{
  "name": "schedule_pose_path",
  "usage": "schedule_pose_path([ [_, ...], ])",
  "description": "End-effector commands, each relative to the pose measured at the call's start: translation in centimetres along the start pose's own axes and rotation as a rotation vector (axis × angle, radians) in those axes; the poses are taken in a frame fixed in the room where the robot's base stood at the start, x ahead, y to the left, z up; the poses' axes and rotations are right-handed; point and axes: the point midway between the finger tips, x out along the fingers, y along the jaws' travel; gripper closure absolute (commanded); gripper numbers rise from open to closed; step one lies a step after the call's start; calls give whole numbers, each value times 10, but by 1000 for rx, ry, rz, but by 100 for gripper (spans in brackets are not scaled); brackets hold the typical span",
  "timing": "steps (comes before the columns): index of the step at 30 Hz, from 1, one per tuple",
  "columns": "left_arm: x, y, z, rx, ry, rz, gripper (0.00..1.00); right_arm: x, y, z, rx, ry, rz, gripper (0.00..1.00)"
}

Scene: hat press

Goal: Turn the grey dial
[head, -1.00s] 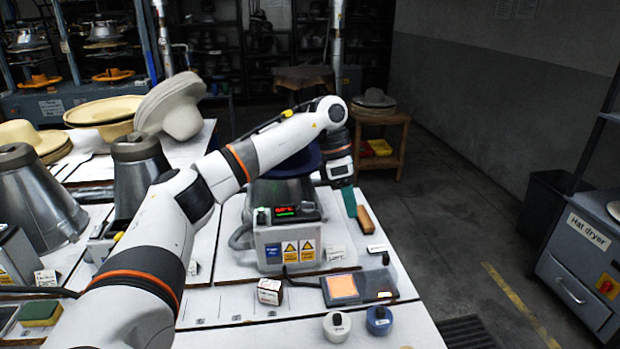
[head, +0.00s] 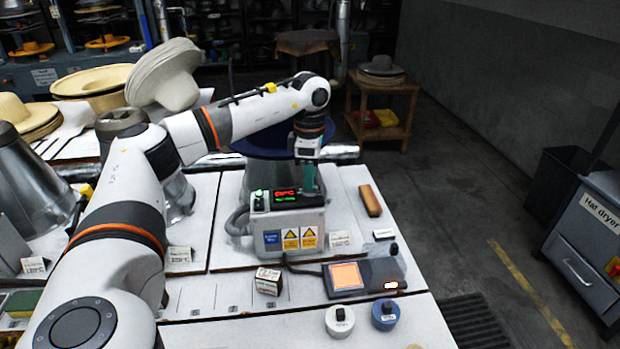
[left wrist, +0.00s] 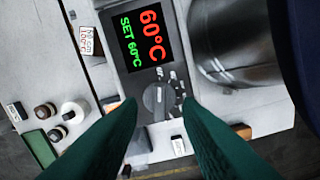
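The grey dial (left wrist: 157,98) is round with a pale pointer mark. It sits on the control box (head: 287,222), below a display (left wrist: 143,37) that reads 60°C in red and SET 60°C in green. My left gripper (head: 309,188) points down over the right part of the box top. In the left wrist view its two green fingers (left wrist: 160,104) are apart, with the dial between their tips and nothing gripped. Whether the fingers touch the dial, I cannot tell. In the head view the dial is hidden behind the gripper. My right gripper is not in view.
A metal hat form with a blue hat (head: 262,141) stands just behind the box. A brush (head: 370,200) lies to the right.

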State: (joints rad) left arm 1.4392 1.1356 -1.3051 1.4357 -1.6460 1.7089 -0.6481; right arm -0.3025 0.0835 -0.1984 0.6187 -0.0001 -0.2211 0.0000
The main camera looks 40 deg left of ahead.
Motion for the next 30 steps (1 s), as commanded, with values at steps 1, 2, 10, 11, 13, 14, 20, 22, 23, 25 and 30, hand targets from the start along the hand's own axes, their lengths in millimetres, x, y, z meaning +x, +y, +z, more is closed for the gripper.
schedule_pose_path([
  [1, 6, 0, 0, 0, -2, 1, 68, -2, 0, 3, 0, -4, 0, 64],
  [2, 9, 0, 0, 0, -1, 1, 68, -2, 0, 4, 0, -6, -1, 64],
  [10, 22, 0, 0, 0, 0, 0, 68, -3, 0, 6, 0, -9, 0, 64],
  [11, 22, 0, 0, 0, 0, 0, 68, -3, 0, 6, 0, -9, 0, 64],
  [13, 22, 0, 0, 0, 0, 0, 68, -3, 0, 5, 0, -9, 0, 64],
  [14, 22, 0, 0, 0, 0, 0, 68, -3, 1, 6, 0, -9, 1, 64],
  [20, 22, 0, 0, 0, 1, 0, 93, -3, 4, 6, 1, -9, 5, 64],
  [22, 22, 0, 0, 0, 1, 0, 100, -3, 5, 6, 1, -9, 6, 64],
  [23, 22, 0, 0, 0, 1, 0, 100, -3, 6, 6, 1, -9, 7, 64],
  [25, 21, 0, 0, 0, 1, 0, 100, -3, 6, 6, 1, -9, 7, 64],
  [30, 21, 0, 0, 15, 1, 0, 100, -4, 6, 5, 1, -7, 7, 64],
])
